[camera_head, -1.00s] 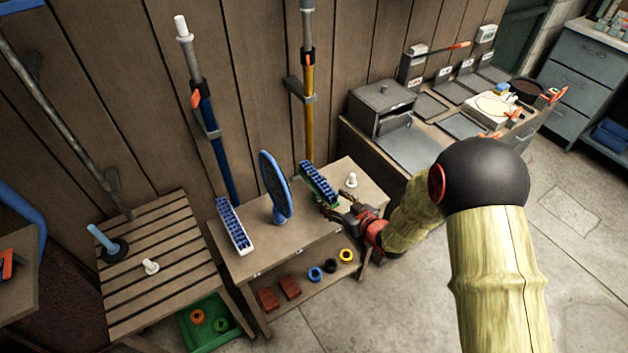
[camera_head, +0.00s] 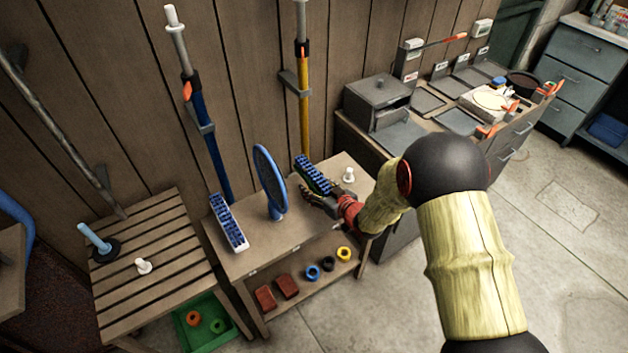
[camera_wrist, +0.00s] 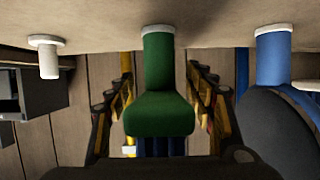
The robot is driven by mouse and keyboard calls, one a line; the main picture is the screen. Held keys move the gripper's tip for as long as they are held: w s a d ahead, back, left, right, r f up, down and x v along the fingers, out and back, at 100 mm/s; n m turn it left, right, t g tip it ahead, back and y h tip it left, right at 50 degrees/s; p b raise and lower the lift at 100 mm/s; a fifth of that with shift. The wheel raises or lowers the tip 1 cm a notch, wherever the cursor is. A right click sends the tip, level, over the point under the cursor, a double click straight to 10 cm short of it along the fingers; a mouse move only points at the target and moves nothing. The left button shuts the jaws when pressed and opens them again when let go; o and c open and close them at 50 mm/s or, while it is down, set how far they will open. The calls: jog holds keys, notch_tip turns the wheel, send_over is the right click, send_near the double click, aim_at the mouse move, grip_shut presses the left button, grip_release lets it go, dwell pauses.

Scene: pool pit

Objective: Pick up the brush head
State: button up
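The green brush head (camera_head: 313,176) with blue bristles stands near the back of the small wooden table (camera_head: 250,262). In the wrist view, which is upside down, its green back (camera_wrist: 160,117) and stem (camera_wrist: 158,62) are in the middle, on a white-rimmed base. My gripper (camera_head: 314,196) is at its near side, low over the table. In the wrist view my gripper (camera_wrist: 160,88) is open, one finger on each side of the green back; I cannot tell whether they touch it. The bristles are mostly hidden there.
A blue oval pad (camera_head: 270,180) stands upright left of my gripper, and a white brush with blue bristles (camera_head: 229,222) is further left. A white peg (camera_head: 348,175) stands right of the brush head. Poles lean on the wall behind. A slatted table (camera_head: 165,275) is at left.

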jog(key=shift+c, duration=1.2)
grip_shut()
